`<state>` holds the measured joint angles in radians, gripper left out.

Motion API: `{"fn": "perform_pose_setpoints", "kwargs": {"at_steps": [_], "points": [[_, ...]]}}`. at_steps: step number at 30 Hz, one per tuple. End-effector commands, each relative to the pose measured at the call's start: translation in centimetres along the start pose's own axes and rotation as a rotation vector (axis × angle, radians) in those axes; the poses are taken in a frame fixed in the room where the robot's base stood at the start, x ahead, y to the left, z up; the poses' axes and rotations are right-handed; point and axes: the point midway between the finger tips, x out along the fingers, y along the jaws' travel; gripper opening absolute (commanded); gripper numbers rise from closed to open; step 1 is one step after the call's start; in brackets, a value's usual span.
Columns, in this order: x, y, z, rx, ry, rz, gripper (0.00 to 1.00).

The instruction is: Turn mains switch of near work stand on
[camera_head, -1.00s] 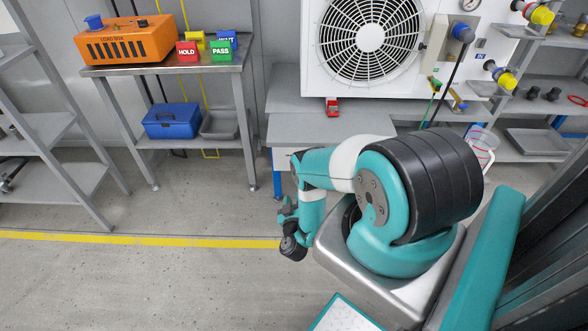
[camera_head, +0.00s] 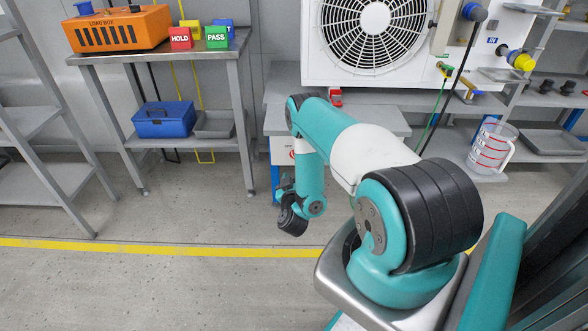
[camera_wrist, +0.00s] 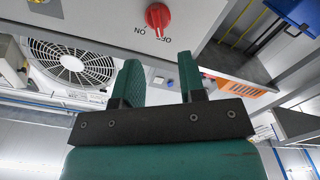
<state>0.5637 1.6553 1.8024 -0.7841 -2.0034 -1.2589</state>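The mains switch (camera_wrist: 157,17) is a red rotary knob on a light grey panel, at the top of the wrist view. ON and OFF are printed beside it, upside down in this view. Its grip's narrow end points down the picture, near the OFF lettering; I cannot tell its exact setting. My gripper (camera_wrist: 160,75) is open and empty, its two teal fingers apart and below the knob in the picture, not touching it. In the head view the work stand (camera_head: 385,118) carries a white fan unit (camera_head: 440,75); my arm hides most of its front panel.
A grey bench (camera_head: 225,60) at left holds an orange load box (camera_head: 118,30), with a blue case (camera_head: 163,120) on its lower shelf. A measuring jug (camera_head: 490,148) stands right of the stand. Grey shelves (camera_head: 45,190) are far left. The floor left of my arm is clear.

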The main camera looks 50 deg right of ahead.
Motion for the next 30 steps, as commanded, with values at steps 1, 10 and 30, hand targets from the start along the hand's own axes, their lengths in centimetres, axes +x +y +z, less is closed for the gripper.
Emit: {"fn": "perform_pose_setpoints", "kwargs": {"at_steps": [1, 10, 30], "points": [[0.2, -0.4, 0.7, 0.000, 0.001, 0.001, 0.37], [0.7, -0.1, 0.7, -0.001, 0.001, 0.001, 0.37], [9.2, 0.3, 0.1, 0.000, -0.001, 0.001, 0.37]]}}
